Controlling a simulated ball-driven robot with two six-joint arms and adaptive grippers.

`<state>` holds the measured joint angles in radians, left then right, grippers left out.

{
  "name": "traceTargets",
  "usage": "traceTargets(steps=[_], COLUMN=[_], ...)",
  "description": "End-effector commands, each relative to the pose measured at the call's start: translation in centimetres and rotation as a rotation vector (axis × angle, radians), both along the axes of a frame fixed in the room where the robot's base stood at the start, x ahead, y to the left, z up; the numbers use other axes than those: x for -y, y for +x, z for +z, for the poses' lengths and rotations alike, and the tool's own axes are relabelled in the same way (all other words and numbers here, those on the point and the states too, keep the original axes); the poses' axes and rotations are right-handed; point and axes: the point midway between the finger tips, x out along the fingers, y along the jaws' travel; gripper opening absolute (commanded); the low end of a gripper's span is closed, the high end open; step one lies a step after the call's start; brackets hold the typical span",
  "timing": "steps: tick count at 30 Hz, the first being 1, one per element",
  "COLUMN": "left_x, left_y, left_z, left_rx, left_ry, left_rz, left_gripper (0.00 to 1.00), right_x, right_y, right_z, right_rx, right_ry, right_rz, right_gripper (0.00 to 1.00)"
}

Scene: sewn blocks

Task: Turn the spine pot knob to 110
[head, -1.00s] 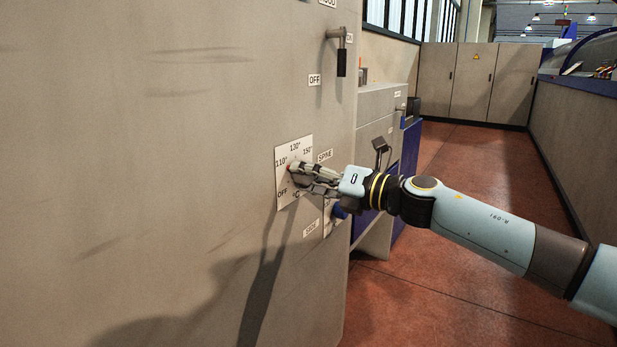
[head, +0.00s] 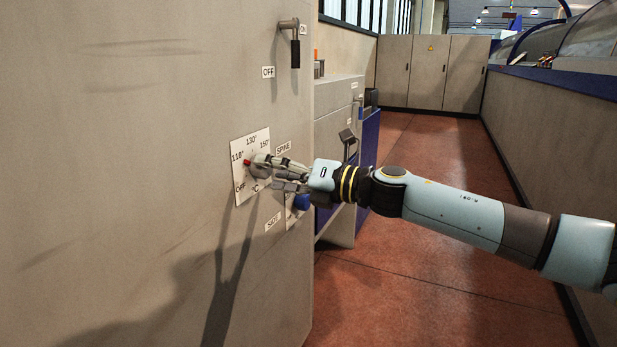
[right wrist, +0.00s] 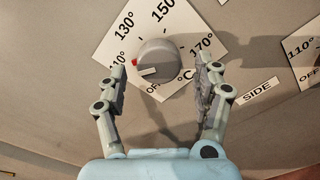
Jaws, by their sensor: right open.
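The spine pot knob (head: 256,167) is a round grey knob on a white dial plate (head: 240,186) on the large grey panel. In the right wrist view the knob (right wrist: 158,60) has a red mark on its left side, pointing toward the partly hidden 110° label. My right gripper (head: 270,172) is at the dial in the head view and partly covers the knob. In the right wrist view its two fingers (right wrist: 162,68) are open, one on each side of the knob, with visible gaps. My left gripper is not in view.
A lever handle (head: 295,48) sticks out above the dial beside an OFF label. The red floor (head: 410,270) to the right is clear.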

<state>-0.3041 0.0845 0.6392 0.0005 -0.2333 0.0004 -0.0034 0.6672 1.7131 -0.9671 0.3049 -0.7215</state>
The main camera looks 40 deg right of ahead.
Motion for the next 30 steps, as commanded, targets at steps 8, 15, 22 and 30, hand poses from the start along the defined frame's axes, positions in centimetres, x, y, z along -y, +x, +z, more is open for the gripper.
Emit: traceTargets(steps=[8, 15, 22, 30], left_x=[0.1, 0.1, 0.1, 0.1], left_y=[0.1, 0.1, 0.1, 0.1], left_z=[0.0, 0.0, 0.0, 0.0], left_rx=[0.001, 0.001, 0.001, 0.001], left_ry=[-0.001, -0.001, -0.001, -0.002], left_rz=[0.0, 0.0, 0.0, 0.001], left_gripper=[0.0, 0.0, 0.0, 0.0], right_x=[1.2, 2.0, 2.6, 3.3], right_y=[-3.1, -5.0, -6.6, -8.5], right_z=[-0.1, -0.1, -0.1, -0.2], right_rx=[-0.002, -0.005, -0.005, -0.005], right_ry=[-0.003, -0.002, -0.002, -0.002], right_rz=[0.004, 0.001, 0.005, 0.009], right_gripper=[0.68, 0.68, 0.68, 0.68])
